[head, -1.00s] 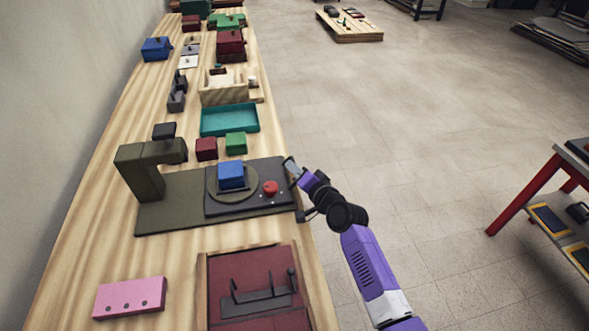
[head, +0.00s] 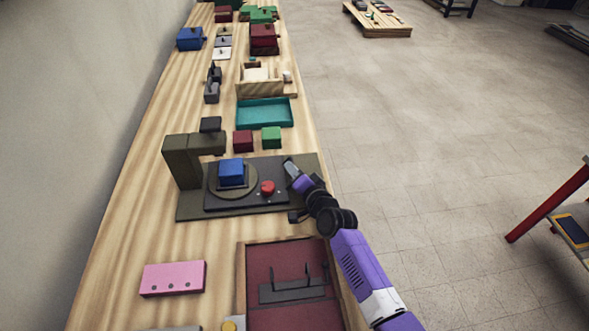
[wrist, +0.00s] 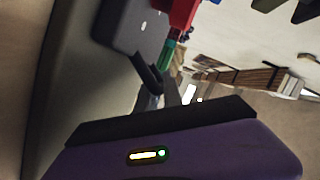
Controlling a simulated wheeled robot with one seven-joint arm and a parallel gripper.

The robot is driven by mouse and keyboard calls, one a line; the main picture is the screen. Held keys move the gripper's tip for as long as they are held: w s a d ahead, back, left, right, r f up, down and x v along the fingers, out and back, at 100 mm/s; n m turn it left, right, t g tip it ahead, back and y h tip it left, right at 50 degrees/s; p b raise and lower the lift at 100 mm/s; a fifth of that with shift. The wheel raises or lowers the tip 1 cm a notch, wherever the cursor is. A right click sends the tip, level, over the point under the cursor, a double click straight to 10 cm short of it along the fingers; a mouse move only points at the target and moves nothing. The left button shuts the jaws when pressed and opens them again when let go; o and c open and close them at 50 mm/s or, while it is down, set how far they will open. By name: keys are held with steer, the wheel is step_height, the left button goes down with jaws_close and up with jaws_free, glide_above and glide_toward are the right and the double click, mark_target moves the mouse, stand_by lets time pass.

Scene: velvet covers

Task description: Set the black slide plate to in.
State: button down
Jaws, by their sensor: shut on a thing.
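The black slide plate (head: 212,204) lies on an olive base (head: 310,190) and carries a round olive disc, a blue block (head: 231,171) and a red knob (head: 268,187). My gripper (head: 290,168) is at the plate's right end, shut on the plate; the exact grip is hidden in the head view. In the wrist view, the dark plate (wrist: 128,32) shows at upper left, close to my gripper.
Red and green blocks (head: 271,137) and a teal tray (head: 264,113) stand behind the base. A pink block (head: 173,278) and a maroon panel (head: 305,258) with dark uprights are in front. Open floor lies right of the bench.

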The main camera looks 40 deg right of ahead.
steer(key=c, duration=1.5)
jaws_free()
steer(key=v, duration=0.7)
steer(key=shift+s+a+p, duration=0.1)
steer(key=shift+s+p, duration=0.25)
steer(key=shift+s, duration=0.05)
